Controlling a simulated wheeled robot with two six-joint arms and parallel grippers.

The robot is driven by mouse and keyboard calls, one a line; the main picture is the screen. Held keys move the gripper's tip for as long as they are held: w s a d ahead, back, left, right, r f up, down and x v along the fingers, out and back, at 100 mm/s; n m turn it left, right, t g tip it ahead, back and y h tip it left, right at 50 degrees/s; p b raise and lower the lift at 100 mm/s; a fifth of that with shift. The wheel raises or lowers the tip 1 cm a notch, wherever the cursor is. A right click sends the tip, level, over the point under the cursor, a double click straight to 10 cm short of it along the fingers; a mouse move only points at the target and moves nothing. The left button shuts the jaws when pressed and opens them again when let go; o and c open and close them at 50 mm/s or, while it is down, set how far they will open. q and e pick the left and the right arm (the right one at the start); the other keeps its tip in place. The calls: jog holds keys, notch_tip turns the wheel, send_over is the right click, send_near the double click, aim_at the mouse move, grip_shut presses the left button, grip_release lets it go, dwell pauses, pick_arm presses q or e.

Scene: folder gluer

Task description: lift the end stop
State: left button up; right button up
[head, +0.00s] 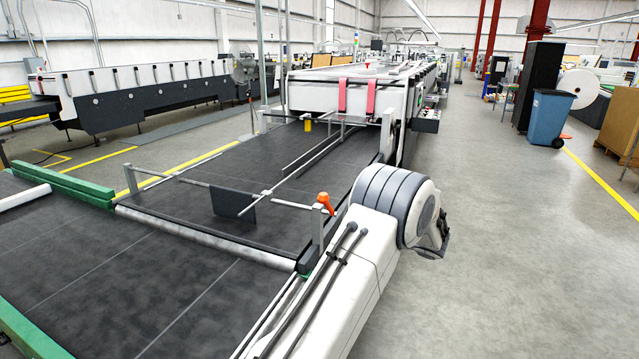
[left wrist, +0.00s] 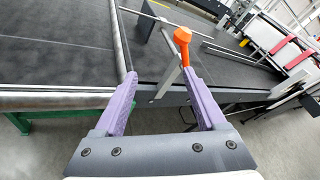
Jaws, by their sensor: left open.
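A dark plate (head: 233,204), which looks like the end stop, hangs from a thin crossbar (head: 175,177) over the black belt. It also shows in the left wrist view (left wrist: 147,27). The bar runs between two posts, and an orange handle (head: 325,200) tops the right post (head: 318,228). In the left wrist view, my left gripper (left wrist: 159,75) is open and empty, its purple fingers apart. The grey post (left wrist: 167,82) shows between them, with the orange handle (left wrist: 182,40) just beyond the right fingertip. I cannot tell the exact gap. No fingers show in the head view.
The black belt (head: 120,270) with green side rails (head: 75,187) fills the left. The machine body (head: 345,93) with red parts stands behind. A blue bin (head: 549,118) stands at the right.

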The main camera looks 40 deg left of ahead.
aim_at(326, 199)
pick_arm(q)
jog(key=w+a+y, duration=0.1)
jog(key=a, duration=0.1)
jog(key=w+a+m+y+p, duration=0.1)
jog(key=a, duration=0.2)
jog(key=w+a+r+t, duration=0.1)
jog(key=w+a, duration=0.1)
jog(key=shift+a+m+y, duration=0.2)
jog(key=shift+m+y, duration=0.2)
jog(key=p+x, duration=0.4)
jog(key=x, duration=0.6)
jog(key=shift+t, duration=0.3)
jog(key=shift+w, duration=0.1)
grip_shut()
jog(key=shift+d, duration=0.1)
